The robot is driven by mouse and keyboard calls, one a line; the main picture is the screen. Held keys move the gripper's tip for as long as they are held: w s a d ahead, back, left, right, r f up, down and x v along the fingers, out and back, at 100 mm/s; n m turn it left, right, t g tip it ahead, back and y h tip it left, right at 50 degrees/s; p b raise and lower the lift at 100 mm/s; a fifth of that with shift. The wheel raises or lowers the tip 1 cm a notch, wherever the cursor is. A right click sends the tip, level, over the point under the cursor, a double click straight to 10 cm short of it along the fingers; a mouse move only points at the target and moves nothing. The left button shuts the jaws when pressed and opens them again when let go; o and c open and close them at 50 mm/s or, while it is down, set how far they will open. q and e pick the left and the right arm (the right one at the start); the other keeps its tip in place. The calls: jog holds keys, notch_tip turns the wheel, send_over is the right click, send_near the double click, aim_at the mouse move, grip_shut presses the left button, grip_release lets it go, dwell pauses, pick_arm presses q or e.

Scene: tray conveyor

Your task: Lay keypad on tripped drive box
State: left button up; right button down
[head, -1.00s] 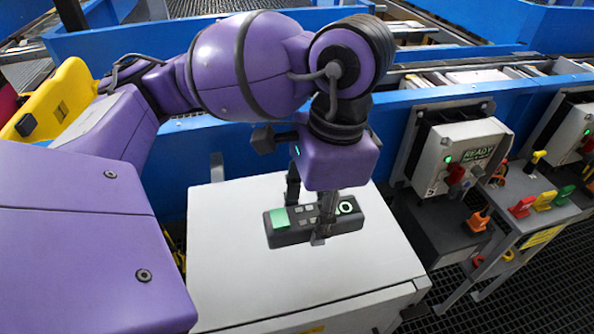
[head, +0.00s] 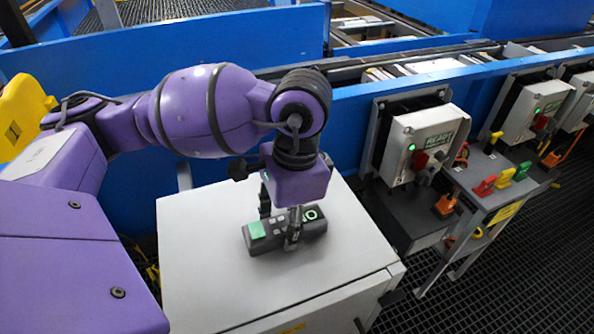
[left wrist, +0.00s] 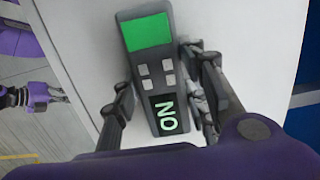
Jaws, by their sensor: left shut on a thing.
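The keypad (head: 262,246) is a dark grey bar with a green panel, small grey keys and a lit green ring. My left gripper (head: 293,228) is shut on its middle, over the top of a white cabinet (head: 200,285). I cannot tell whether the keypad touches the cabinet. In the left wrist view the keypad (left wrist: 152,75) lies between the two fingers (left wrist: 165,110), with lit letters at its lower end. The nearest drive box (head: 402,150) reads READY with a green light. Another drive box (head: 518,112) also shows green. My right gripper (left wrist: 40,97) shows small in the left wrist view.
A small stand (head: 480,205) with red, yellow and green tags (head: 503,178) is right of the nearest drive box. Blue conveyor walls (head: 350,130) run behind. A yellow object (head: 22,110) is at the left. Dark grating floor (head: 530,270) lies open at lower right.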

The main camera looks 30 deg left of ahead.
pick_arm(q)
jog(key=o, duration=1)
jog(key=shift+f, duration=0.2)
jog(key=o, duration=0.5)
jog(key=shift+c, duration=0.2)
jog(key=shift+r, duration=0.1)
